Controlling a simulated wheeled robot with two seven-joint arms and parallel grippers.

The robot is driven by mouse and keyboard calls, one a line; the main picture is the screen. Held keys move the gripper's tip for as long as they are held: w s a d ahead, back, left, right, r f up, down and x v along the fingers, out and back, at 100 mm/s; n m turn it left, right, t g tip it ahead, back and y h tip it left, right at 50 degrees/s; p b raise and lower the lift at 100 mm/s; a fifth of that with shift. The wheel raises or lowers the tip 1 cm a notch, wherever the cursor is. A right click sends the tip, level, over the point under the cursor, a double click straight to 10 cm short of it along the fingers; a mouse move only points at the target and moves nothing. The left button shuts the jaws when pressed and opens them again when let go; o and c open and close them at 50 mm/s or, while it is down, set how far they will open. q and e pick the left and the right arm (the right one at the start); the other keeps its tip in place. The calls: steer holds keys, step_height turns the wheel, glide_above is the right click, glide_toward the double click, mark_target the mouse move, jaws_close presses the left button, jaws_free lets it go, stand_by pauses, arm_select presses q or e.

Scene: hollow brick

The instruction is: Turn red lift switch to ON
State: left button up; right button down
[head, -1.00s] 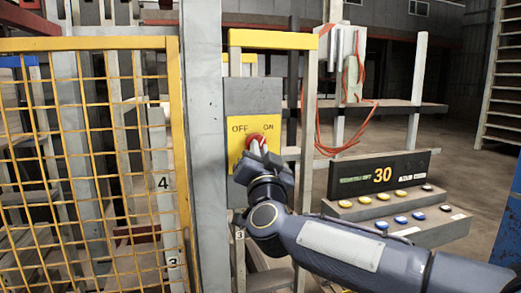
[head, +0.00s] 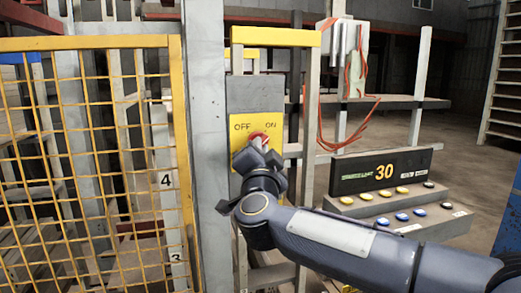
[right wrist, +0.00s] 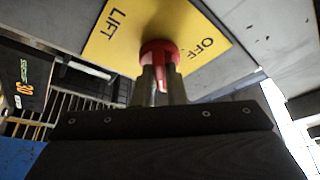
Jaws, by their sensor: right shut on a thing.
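The red lift switch (head: 261,135) sits on a yellow plate (head: 239,140) marked OFF at left and ON at right, on a grey box. My right gripper (head: 257,150) is shut on the switch and covers most of it in the head view. In the right wrist view the red switch (right wrist: 158,49) shows with its handle between my two fingers (right wrist: 161,82). That view shows the words LIFT and OFF on the yellow plate (right wrist: 112,28). Which way the switch points cannot be told. My left gripper is not in view.
A yellow mesh gate (head: 85,180) and a grey post (head: 207,130) stand left of the switch. A console (head: 400,205) with several coloured buttons and a display (head: 380,172) reading 30 stands at right. Orange cables (head: 350,140) hang behind.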

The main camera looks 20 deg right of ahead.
steer(key=c, duration=1.5)
jaws_free()
steer(key=shift+s, duration=0.1)
steer(key=b+v, duration=0.1)
steer(key=v, duration=0.6)
steer(key=shift+s+a+f, duration=0.1)
steer(key=shift+s+f, duration=0.05)
steer(key=shift+s, duration=0.15)
